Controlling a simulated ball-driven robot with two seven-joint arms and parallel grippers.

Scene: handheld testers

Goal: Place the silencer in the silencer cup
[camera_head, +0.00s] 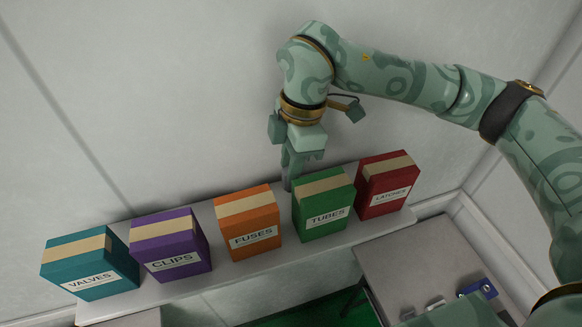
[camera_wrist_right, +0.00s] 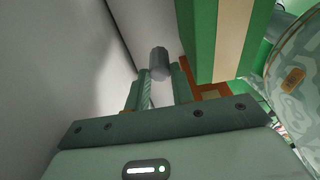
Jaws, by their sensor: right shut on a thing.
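My right gripper (camera_head: 291,170) reaches down behind the shelf's row of boxes, near the gap between the orange FUSES box and the green TUBES box. In the right wrist view, its fingers (camera_wrist_right: 159,88) are shut on a small grey cylinder, which looks like the silencer (camera_wrist_right: 159,60). The cylinder's rounded end sticks out past the fingertips, beside the green box. In the head view the boxes and fingers hide most of it. I cannot make out a silencer cup in either view. My left gripper is not in view.
A grey shelf (camera_head: 150,292) carries the VALVES (camera_head: 85,262), CLIPS (camera_head: 170,244), FUSES (camera_head: 248,222), TUBES (camera_head: 323,204) and LATCHES (camera_head: 385,184) boxes. The wall stands close behind them. A lower grey table (camera_head: 400,263) at the right holds a blue item (camera_head: 478,288) and small grey parts.

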